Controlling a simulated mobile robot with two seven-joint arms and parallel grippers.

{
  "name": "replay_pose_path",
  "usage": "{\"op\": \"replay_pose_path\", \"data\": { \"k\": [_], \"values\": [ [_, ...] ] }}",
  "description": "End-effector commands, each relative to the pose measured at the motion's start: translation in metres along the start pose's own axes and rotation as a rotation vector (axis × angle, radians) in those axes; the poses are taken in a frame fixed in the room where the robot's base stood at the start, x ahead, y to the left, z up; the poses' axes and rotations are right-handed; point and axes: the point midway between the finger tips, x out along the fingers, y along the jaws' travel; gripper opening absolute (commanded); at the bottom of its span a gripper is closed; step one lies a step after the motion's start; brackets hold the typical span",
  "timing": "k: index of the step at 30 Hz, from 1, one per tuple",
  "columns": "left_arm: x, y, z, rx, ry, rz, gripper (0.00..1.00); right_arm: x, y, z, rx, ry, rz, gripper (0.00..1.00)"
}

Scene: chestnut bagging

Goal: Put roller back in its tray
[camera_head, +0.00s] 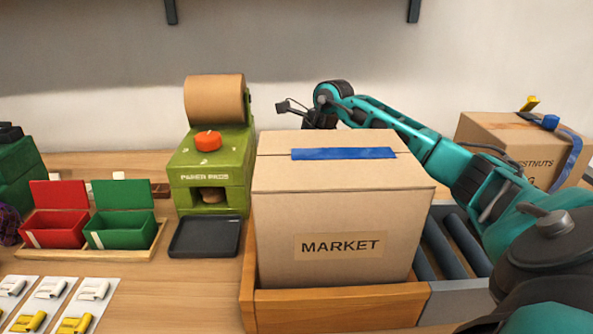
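No roller that I can clearly match to the task shows; it may be hidden. A shallow black tray (205,250) lies empty on the table in front of the green paper press. My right arm reaches in from the right, behind the closed cardboard box marked MARKET (335,215). My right gripper (297,108) is at the box's far side, beside the press. Its lower part is hidden behind the box, so I cannot tell its opening or whether it holds anything. My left gripper is not in view.
The green press (190,170) carries a brown paper roll (215,99) and an orange knob. Dark conveyor rollers (460,238) lie right of the box. Red (52,229) and green (120,230) lidded bins stand left. A chestnuts box (500,135) with a tape dispenser stands back right.

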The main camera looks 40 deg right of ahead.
Motion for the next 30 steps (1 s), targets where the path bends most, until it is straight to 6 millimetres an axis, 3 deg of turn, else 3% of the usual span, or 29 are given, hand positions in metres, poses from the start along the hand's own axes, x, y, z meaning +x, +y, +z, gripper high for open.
{"op": "replay_pose_path", "data": {
  "k": [10, 11, 18, 26, 30],
  "values": [
    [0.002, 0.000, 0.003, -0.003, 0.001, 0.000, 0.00, 0.011, 0.001, -0.006, 0.001, 0.011, 0.003, 0.08],
    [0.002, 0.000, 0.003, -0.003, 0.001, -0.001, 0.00, 0.012, 0.001, -0.007, 0.001, 0.014, 0.004, 0.39],
    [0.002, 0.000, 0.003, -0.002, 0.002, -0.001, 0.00, 0.013, 0.002, -0.008, 0.001, 0.018, 0.007, 0.62],
    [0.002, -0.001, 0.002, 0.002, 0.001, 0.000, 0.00, 0.009, 0.001, -0.005, 0.001, 0.010, 0.003, 0.62],
    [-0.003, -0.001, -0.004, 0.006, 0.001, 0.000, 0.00, -0.004, 0.001, 0.001, 0.000, 0.007, 0.002, 0.62]
  ]
}}
